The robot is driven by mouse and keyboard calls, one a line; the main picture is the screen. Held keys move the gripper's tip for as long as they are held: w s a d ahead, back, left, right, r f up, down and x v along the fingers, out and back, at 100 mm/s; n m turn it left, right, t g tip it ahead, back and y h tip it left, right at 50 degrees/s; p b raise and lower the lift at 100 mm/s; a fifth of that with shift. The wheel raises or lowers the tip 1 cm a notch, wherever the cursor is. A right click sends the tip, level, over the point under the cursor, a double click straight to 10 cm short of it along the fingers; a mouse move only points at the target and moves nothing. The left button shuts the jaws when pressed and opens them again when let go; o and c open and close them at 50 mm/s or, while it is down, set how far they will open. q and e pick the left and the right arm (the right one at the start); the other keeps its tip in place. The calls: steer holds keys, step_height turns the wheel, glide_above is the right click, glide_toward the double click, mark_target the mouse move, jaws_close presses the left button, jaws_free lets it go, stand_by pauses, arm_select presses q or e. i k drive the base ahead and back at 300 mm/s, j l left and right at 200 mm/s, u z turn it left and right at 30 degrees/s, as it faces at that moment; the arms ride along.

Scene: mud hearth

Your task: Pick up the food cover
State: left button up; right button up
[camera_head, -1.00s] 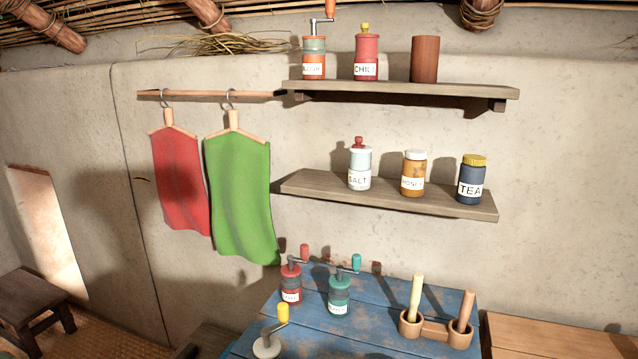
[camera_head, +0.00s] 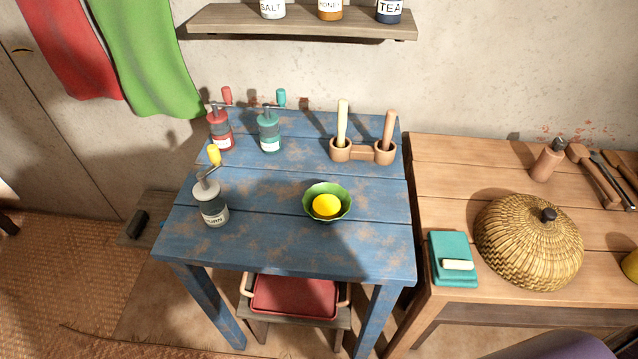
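The food cover (camera_head: 528,246) is a woven, straw-coloured dome with a dark knob (camera_head: 548,215) on top. It sits on the wooden table (camera_head: 450,180) at the right of the head view. What lies under it is hidden. Neither of my grippers shows in the head view. Nothing touches the cover in view.
A teal cloth (camera_head: 450,252) with a pale bar on it lies just left of the cover. A pepper-mill-like wooden item (camera_head: 547,160) and several utensils (camera_head: 600,178) lie behind it. The blue table (camera_head: 270,255) holds grinders, a green bowl (camera_head: 340,194) and twin mortars (camera_head: 363,153).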

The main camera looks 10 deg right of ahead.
mark_target(528, 241)
steer(key=z, duration=1.9)
